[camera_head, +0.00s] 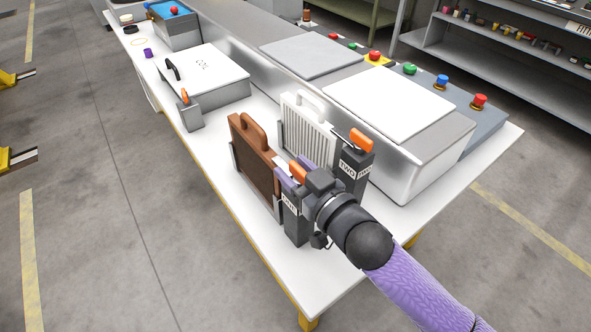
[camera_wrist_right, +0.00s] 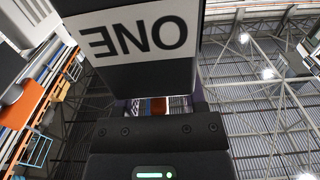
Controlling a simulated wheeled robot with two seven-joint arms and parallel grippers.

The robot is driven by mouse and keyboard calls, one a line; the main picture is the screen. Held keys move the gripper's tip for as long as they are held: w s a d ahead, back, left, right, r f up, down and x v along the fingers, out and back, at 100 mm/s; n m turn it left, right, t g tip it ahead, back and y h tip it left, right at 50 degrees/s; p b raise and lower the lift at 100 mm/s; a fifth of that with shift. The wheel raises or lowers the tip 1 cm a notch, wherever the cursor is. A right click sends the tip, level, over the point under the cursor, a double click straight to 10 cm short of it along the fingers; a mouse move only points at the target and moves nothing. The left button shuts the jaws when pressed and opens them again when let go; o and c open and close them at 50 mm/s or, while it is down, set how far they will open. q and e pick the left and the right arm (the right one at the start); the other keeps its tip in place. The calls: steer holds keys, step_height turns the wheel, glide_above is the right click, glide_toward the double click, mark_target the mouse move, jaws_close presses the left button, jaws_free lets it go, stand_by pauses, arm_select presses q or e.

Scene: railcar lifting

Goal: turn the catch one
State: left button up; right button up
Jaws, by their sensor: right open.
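Catch one is a dark block (camera_head: 296,222) labelled ONE at the near end of the brown panel, with an orange lever (camera_head: 298,172) on top. In the right wrist view its label plate (camera_wrist_right: 140,38) appears upside down and close. My right gripper (camera_head: 288,178) is open at the top of this catch, beside the orange lever. My left gripper is out of view.
Catch two (camera_head: 352,170), with its own orange lever (camera_head: 361,141), stands close behind, beside the white ribbed panel (camera_head: 305,130). The brown panel (camera_head: 255,170) stands left of catch one. A white box (camera_head: 205,72) and a third orange-lever catch (camera_head: 190,115) are farther left.

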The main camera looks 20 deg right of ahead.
jaws_close()
stand_by(1.4)
